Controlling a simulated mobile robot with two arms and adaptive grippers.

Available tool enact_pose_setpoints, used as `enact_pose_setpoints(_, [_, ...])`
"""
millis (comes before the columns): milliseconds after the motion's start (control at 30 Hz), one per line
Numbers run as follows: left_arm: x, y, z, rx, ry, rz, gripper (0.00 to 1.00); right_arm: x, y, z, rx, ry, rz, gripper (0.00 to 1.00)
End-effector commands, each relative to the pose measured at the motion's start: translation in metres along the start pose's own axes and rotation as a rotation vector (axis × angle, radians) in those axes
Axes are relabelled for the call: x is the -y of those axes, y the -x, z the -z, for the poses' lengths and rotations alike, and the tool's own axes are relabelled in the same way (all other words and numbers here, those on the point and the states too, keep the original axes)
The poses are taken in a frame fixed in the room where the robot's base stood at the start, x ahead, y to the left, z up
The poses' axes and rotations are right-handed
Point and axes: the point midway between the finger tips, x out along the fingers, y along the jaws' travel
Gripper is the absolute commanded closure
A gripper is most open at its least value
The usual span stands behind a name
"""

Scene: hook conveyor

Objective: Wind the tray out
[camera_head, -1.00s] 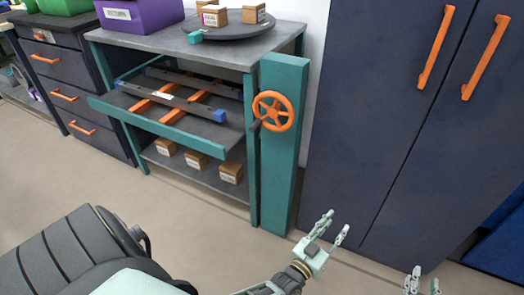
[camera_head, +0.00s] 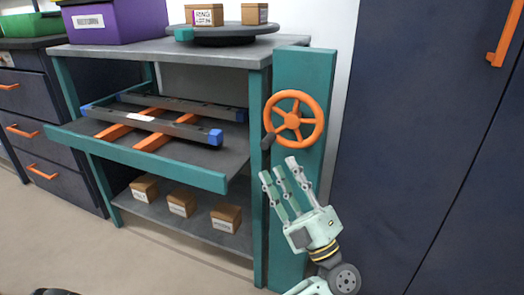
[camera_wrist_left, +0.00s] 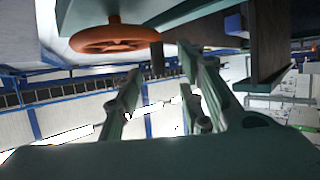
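The orange handwheel (camera_head: 294,119) with its dark crank handle (camera_head: 267,141) at the lower left is on a teal post (camera_head: 302,68). The wheel also shows at the upper left of the left wrist view (camera_wrist_left: 112,38), its dark handle (camera_wrist_left: 157,58) hanging from the rim. The teal-edged tray (camera_head: 150,162) sticks out of the bench front and carries a rack of dark bars on orange crosspieces. My left gripper (camera_head: 278,168) is open and empty just below the wheel and handle, fingers pointing up, apart from them. My right gripper is out of view.
The grey bench top (camera_head: 150,50) holds a purple bin (camera_head: 115,22) and a round dark turntable (camera_head: 222,34) with boxes. Boxes stand on the lower shelf (camera_head: 150,210). A dark cabinet (camera_head: 430,130) stands at right; floor in front is clear.

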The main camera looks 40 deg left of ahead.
Motion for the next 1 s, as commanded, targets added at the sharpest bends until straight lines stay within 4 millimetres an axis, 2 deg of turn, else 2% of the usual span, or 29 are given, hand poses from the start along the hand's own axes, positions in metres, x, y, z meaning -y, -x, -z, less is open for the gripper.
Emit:
enact_pose_setpoints(200, [0.000,-0.036,0.000,-0.003,0.002,-0.006,0.65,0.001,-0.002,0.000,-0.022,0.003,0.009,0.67])
enact_pose_setpoints(400, [0.000,-0.061,0.000,-0.002,-0.001,-0.005,0.65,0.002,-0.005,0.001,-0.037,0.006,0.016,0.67])
enact_pose_setpoints(533, [-0.001,-0.068,0.000,0.000,0.000,-0.005,0.65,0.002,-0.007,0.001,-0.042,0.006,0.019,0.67])
enact_pose_setpoints(767, [-0.001,-0.070,0.000,0.002,-0.001,-0.005,0.65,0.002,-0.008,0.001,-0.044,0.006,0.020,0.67])
enact_pose_setpoints(1000, [-0.001,-0.069,0.000,0.002,-0.001,-0.005,0.84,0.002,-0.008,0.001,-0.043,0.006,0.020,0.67])
